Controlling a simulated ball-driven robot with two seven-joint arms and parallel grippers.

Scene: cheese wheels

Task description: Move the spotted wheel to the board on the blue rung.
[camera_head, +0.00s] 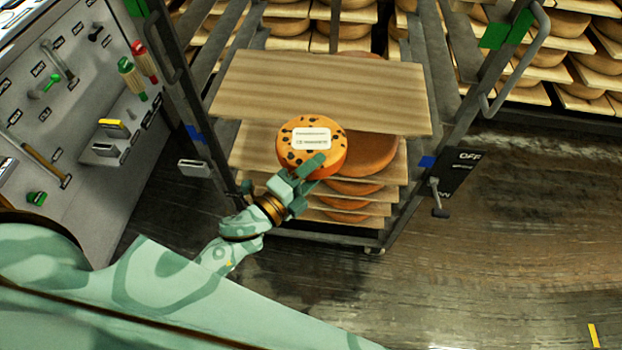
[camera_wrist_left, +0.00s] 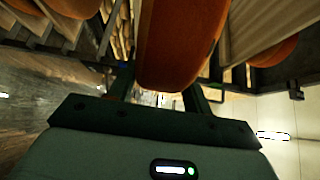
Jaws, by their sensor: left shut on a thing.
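The spotted wheel (camera_head: 312,140), orange with dark spots and a white label, is in front of the rack. My left gripper (camera_head: 300,174) is shut on its near edge. In the left wrist view the wheel (camera_wrist_left: 178,45) stands between the fingers (camera_wrist_left: 158,95). Blue marks (camera_head: 195,132) show on the left post and on the right post (camera_head: 428,162). A board (camera_head: 245,152) near their height carries a plain wheel (camera_head: 372,155) at its right. The spotted wheel hides part of this board. My right gripper is out of view.
A bare board (camera_head: 320,88) lies above, overhanging the lower board's back. More boards with wheels are stacked below. Green marks (camera_head: 495,30) show higher on the posts. A tool panel (camera_head: 75,110) stands left; a black ON/OFF plate (camera_head: 456,172) hangs right. Open floor (camera_head: 520,230) lies right.

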